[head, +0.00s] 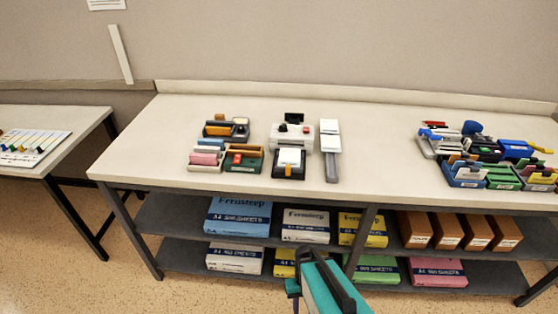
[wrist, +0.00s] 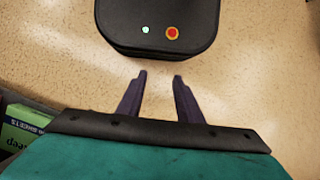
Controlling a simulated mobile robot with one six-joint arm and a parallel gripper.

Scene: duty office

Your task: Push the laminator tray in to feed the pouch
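I cannot tell how far the tray is from the machine's slot. My gripper (wrist: 159,75) is open and empty in the wrist view, its two dark fingers apart over the speckled floor. It is away from the tray, low in front of the table.
A grey-and-white long device (head: 331,152) stands close right of the laminator. Coloured desk items in trays (head: 205,165) stand close left. More stationery (head: 485,155) fills the right end. The table (head: 380,150) is bare between. Shelves below hold paper packs (head: 238,216) and brown boxes.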

